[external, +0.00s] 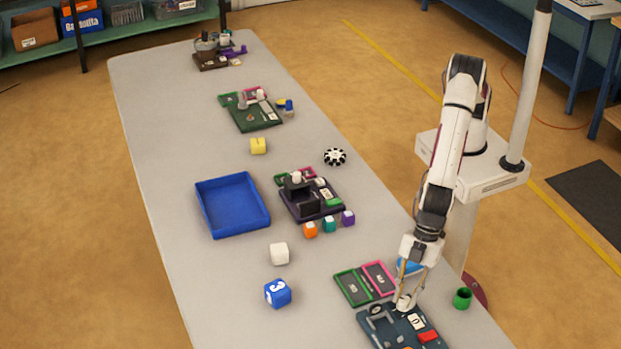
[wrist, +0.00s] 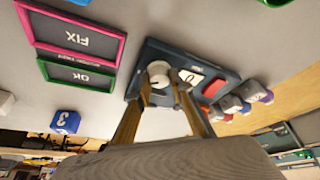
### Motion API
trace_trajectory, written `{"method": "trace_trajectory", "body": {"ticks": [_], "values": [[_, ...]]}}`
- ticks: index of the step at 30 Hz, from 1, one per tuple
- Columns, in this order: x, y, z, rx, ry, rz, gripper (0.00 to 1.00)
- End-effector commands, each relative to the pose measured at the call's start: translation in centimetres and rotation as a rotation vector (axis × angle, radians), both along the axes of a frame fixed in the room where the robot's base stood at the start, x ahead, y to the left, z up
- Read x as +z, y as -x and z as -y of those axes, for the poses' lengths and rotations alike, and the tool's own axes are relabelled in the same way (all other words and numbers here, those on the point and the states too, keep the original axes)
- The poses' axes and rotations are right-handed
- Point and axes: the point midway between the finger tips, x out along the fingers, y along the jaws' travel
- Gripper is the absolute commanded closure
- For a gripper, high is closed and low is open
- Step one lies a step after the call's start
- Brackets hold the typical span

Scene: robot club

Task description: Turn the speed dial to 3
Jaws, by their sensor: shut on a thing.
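The speed dial (wrist: 158,72) is a round off-white knob on a dark blue-grey panel (wrist: 150,52). It also shows in the external view (external: 404,302), at the near end of the table. My gripper (wrist: 162,90) is shut on the dial from above, one finger on each side. A white card (wrist: 192,77) beside the dial carries a black figure that looks like 0 or 1. A red block or button (wrist: 214,88) sits on the panel past the card. The dial's pointer is too small to read.
A green-framed OK tray (wrist: 70,76) and a pink-framed FIX tray (wrist: 80,36) lie beside the panel. A blue cube marked 3 (external: 278,293), a white cube (external: 279,253) and a green cup (external: 462,298) stand nearby. A blue tray (external: 232,205) lies farther up the table.

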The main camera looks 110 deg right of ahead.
Motion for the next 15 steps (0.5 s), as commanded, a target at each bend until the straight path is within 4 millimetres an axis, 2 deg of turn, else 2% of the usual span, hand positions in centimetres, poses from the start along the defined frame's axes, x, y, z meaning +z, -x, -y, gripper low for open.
{"method": "trace_trajectory", "body": {"ticks": [14, 15], "values": [[0.01, -0.06, 0.05, -0.01, 0.001, 0.001, 1.0], [0.01, -0.06, 0.05, -0.009, 0.0, 0.0, 0.76]]}}
